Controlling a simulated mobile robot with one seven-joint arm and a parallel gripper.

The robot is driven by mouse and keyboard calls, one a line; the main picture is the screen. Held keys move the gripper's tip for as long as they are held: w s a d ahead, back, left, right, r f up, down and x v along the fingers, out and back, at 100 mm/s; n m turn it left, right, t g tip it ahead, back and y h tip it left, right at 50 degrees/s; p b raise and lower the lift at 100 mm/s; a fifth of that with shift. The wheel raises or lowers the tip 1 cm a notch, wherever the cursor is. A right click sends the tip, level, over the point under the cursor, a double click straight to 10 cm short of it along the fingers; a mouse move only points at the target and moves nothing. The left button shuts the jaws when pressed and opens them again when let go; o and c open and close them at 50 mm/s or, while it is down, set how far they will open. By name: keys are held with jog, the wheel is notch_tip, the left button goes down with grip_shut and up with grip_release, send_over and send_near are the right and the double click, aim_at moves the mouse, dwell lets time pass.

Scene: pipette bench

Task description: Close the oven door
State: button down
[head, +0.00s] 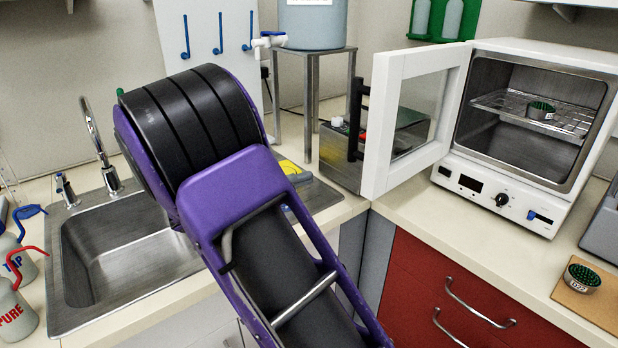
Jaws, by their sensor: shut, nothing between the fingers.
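The white oven (521,188) stands on the right counter, its chamber facing me. Its door (397,125) is hinged at the oven's left side and stands wide open, swung out to the left. The door has a glass window and a black handle (355,118) at its outer left edge. A small round dark-green dish (540,111) sits on the wire shelf (505,104) inside the chamber. My arm crosses the middle foreground, left of the door. My gripper is not visible in this view.
A steel sink (125,262) with a tap lies left of my arm. A metal box (345,160) stands behind the door's outer edge. The counter before the oven is clear.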

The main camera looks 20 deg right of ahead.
jog(key=s+d, duration=0.2)
jog(key=d, duration=0.7)
jog(key=shift+s+d, duration=0.3)
jog(key=shift+d, duration=0.05)
jog(key=shift+s, duration=0.1)
